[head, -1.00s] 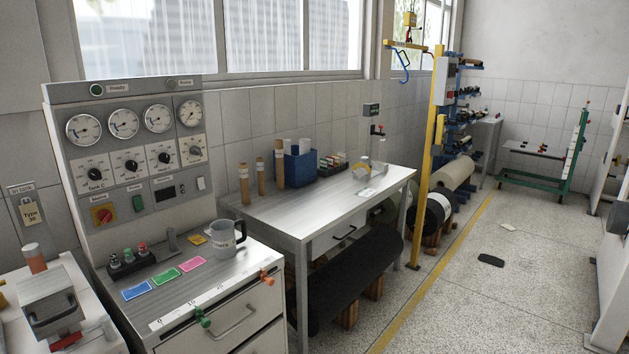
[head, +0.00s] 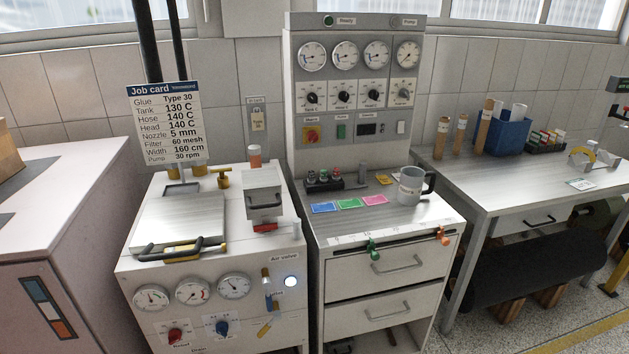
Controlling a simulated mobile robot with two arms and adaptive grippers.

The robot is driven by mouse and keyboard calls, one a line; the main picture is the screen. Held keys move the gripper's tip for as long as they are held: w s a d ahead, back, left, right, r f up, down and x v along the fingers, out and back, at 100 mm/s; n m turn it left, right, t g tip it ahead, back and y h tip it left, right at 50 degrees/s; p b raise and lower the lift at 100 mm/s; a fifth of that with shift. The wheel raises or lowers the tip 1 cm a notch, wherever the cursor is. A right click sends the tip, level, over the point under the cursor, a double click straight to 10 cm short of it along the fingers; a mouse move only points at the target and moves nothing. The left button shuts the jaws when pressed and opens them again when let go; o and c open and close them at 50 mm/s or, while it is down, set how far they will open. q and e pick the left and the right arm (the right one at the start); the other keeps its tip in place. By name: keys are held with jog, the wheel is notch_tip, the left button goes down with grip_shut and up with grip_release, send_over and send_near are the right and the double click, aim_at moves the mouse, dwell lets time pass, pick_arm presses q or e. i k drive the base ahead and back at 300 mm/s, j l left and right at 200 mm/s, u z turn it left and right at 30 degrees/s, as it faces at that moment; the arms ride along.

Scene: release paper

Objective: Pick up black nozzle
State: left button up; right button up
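A small black rack (head: 325,186) stands on the grey cabinet top, below the gauge panel. It holds a few small upright pieces that look like nozzles. The leftmost piece (head: 311,177) looks dark, and beside it are a greenish one (head: 323,175) and a reddish one (head: 335,174). They are too small to make out in detail. Neither of my grippers is in view.
Blue, green and pink cards (head: 349,203) lie in front of the rack, with a grey mug (head: 411,185) to the right. A white glue machine (head: 135,262) with a lid and handle stands left. A metal table (head: 515,182) stands right.

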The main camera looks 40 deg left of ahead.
aim_at(312, 180)
jog(key=u, duration=0.35)
jog(key=i+l+u, duration=0.15)
jog(key=u, duration=0.3)
jog(key=i+l+u, duration=0.2)
jog(key=u, duration=0.25)
jog(key=i+l+u, duration=0.2)
jog(key=u, duration=0.2)
jog(key=i+l+u, duration=0.1)
jog(key=l+u, duration=0.35)
